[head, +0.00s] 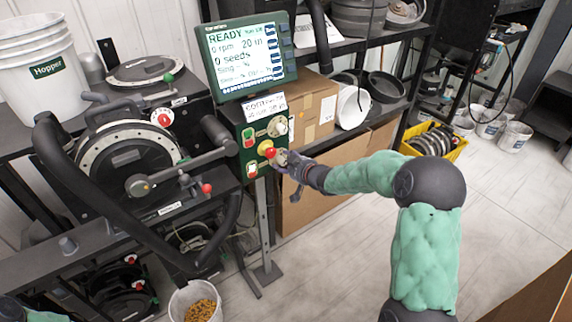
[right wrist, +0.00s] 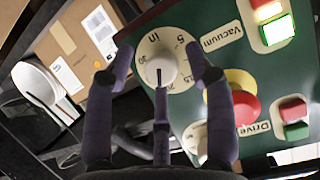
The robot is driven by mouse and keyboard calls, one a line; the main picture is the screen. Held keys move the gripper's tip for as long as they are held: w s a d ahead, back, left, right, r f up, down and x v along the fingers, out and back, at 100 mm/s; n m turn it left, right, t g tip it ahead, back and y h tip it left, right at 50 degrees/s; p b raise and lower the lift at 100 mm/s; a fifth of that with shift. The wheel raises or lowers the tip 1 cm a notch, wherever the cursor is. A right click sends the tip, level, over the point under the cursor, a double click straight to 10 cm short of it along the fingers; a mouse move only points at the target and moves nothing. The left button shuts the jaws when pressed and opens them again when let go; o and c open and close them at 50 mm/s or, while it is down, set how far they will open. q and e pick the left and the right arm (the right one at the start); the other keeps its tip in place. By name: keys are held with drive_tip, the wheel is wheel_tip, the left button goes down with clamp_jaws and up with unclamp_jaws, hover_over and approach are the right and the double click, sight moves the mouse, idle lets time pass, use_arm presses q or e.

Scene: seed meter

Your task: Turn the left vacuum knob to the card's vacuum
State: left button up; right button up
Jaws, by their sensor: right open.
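The vacuum knob is a pale round knob with a dark pointer line, on a cream dial, in the right wrist view (right wrist: 160,70). The word Vacuum is printed beside it on the green panel (right wrist: 190,22). The pointer line points down in that view. My right gripper (right wrist: 158,62) is open, with its fingers on either side of the knob; I cannot tell whether they touch it. In the head view the right gripper (head: 287,163) is at the panel's lower right and partly hides the knob. The card (head: 265,106) hangs above the panel; its writing is too small to read surely.
A red stop button (right wrist: 236,104) on yellow lies close to the fingers. A screen (head: 248,58) above reads READY, 0 rpm, 20 in. The seed meter (head: 125,158) with its hoses stands left. Cardboard boxes (head: 310,100) stand behind the panel.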

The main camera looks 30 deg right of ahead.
drive_tip(key=c, duration=1.1)
drive_tip(key=shift+f, duration=0.1)
drive_tip(key=shift+a, duration=0.1)
drive_tip(key=shift+s+f, duration=0.1)
drive_tip(key=shift+f, duration=0.05)
drive_tip(key=o, duration=1)
drive_tip(key=shift+f, duration=0.1)
drive_tip(key=shift+c, duration=0.2)
drive_tip(key=shift+o, duration=0.7)
drive_tip(key=shift+r, duration=0.2)
